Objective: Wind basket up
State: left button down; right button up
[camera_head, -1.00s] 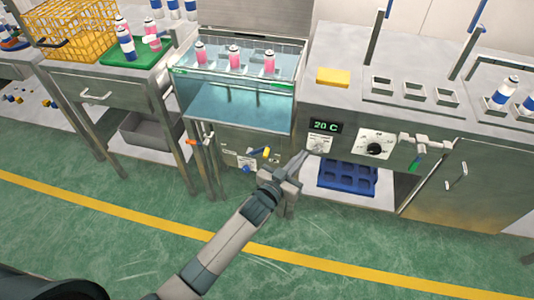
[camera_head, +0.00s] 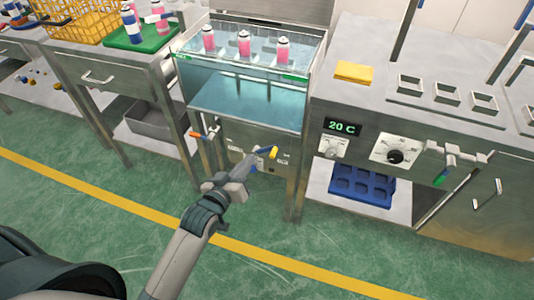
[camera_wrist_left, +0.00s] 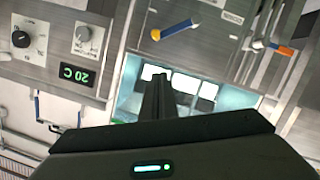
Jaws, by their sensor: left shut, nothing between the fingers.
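The water tank (camera_head: 246,100) has clear walls. On the panel below is a crank with a yellow grip (camera_head: 273,152); in the left wrist view the crank (camera_wrist_left: 177,29) looks blue with a yellow end. My left gripper (camera_head: 250,160) is shut and empty, just left of the yellow grip and in front of the panel. Its dark fingers (camera_wrist_left: 158,88) show against the tank in the wrist view. My right gripper is not in view.
An orange-handled valve (camera_head: 199,134) sits left of the crank, near the tank's leg. The right-hand bench has a 20 C display (camera_head: 342,127), knobs and a green-tipped lever (camera_head: 440,178). A blue crate (camera_head: 361,187) is on the shelf below. The green floor in front is clear.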

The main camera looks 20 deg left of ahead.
pick_arm(q)
jog(key=w+d+f, duration=0.3)
jog(key=w+f, duration=0.2)
jog(key=w, duration=0.4)
jog(key=shift+w+f, duration=0.15)
jog(key=shift+f, duration=0.25)
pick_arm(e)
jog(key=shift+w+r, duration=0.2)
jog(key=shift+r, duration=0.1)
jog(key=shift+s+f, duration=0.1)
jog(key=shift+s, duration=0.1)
